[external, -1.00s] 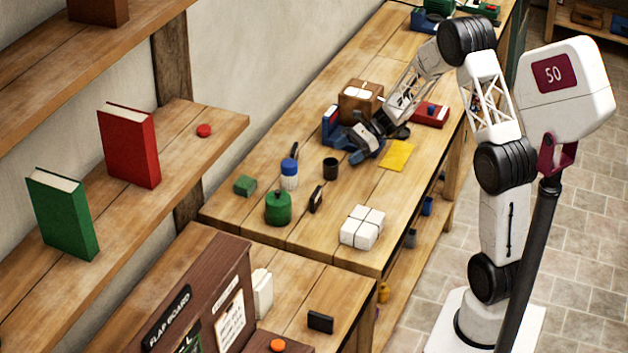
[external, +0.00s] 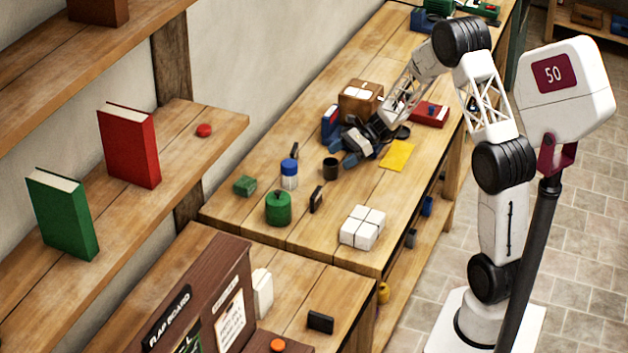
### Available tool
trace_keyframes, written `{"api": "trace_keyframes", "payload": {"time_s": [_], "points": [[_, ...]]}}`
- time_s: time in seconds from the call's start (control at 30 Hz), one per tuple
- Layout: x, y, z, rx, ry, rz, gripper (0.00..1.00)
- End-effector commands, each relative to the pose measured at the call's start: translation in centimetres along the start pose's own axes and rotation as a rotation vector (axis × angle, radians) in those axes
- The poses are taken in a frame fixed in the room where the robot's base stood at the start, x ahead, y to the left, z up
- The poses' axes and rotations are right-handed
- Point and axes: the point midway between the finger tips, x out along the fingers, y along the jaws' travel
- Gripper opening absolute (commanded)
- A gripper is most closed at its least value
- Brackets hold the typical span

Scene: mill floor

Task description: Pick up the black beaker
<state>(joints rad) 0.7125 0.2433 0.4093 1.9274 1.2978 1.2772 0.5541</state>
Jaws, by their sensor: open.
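The black beaker (external: 330,168) stands upright on the wooden workbench, small and dark with an open top. My gripper (external: 341,151) is open, just behind and to the right of the beaker in the picture. Its blue fingertips point toward the beaker, and nothing shows between them. The near fingertip looks close to the beaker's rim; I cannot tell whether they touch.
A wooden box (external: 360,101) and a blue item (external: 331,123) are behind my gripper. A yellow sheet (external: 397,156) and white blocks (external: 363,228) lie to the right and front.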

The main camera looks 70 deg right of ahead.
Motion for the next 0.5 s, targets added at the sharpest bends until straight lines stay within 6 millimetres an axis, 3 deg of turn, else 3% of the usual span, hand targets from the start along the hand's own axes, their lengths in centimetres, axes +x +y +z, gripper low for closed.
{"api": "trace_keyframes", "payload": {"time_s": [0.27, 0.5], "points": [[0.2, 0.0, 0.0, 0.000, 0.000, 0.000, 0.82], [2.0, 0.3, 0.0, 0.001, 0.000, 0.002, 0.82]]}}
